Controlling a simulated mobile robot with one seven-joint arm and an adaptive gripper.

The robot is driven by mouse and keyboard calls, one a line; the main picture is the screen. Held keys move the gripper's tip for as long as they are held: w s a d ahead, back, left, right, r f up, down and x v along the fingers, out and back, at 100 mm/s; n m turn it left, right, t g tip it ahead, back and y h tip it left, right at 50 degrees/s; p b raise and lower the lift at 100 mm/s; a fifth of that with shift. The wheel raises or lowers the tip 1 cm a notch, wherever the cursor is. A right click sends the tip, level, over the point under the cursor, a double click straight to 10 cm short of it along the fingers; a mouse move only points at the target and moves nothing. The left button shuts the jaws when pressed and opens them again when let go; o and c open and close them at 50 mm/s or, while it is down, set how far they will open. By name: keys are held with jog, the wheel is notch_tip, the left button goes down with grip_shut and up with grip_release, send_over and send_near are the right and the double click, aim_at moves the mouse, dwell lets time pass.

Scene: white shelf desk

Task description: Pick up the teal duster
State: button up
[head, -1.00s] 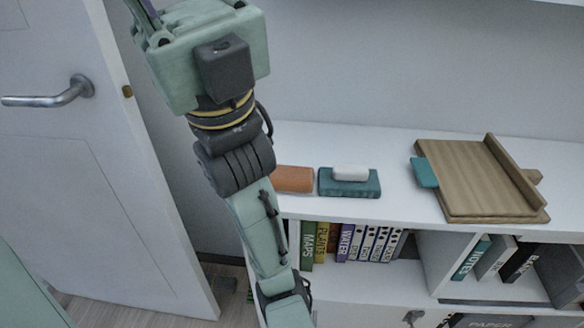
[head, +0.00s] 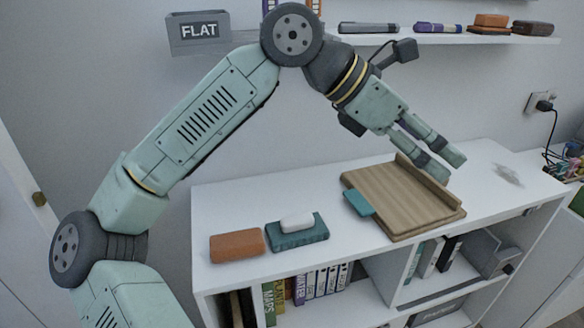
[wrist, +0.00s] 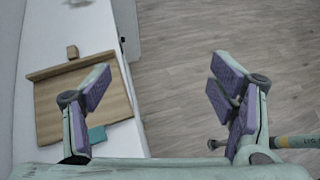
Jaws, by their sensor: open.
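A teal block (head: 298,235) lies on the white shelf desk's top with a small white block (head: 297,222) resting on it. A second, smaller teal piece (head: 358,202) shows at the left edge of a wooden board; it also shows in the wrist view (wrist: 97,134). I cannot tell for certain which one is the duster. My gripper (head: 446,164) is open and empty, above the right end of the wooden board, to the right of both teal things. In the wrist view its fingers (wrist: 160,78) are spread wide with nothing between them.
The wooden board (head: 395,195) has a raised back rail. An orange block (head: 237,246) lies left of the teal block. Books (head: 310,284) fill cubbies below. An upper shelf (head: 425,40) holds pens, blocks and a FLAT bin (head: 199,32). The desk top's right part is mostly clear.

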jog(key=w+a+f+n+y, duration=0.1)
jog(key=w+a+f+y, duration=0.1)
jog(key=a, duration=0.4)
jog(key=w+a+f+n+y, duration=0.1)
jog(key=w+a+f+y, duration=0.2)
jog(key=a+f+y, duration=0.2)
jog(key=w+a+f+n+y+p, duration=0.1)
jog(key=w+a+f+y, duration=0.1)
jog(key=a+f+y, duration=0.2)
jog(key=shift+w+a+f, duration=0.1)
jog(key=shift+w+a, duration=0.1)
jog(key=shift+a, duration=0.5)
jog(key=shift+w+a, duration=0.2)
jog(key=shift+a, duration=0.5)
send_over(297, 218)
jog(key=f, duration=0.3)
jog(key=w+f, duration=0.1)
jog(key=f, duration=0.1)
jog(key=shift+s+f+p, duration=0.15)
jog(key=shift+f+p, duration=0.2)
jog(key=shift+f, duration=0.6)
jog(key=shift+s+f+p, duration=0.2)
jog(key=shift+f+p, duration=0.15)
jog(key=shift+f, duration=0.6)
jog(key=shift+s+f+p, duration=0.15)
jog(key=shift+f+p, duration=0.2)
jog(key=shift+f, duration=0.6)
jog(key=shift+c, duration=0.6)
jog(key=c, duration=1.1)
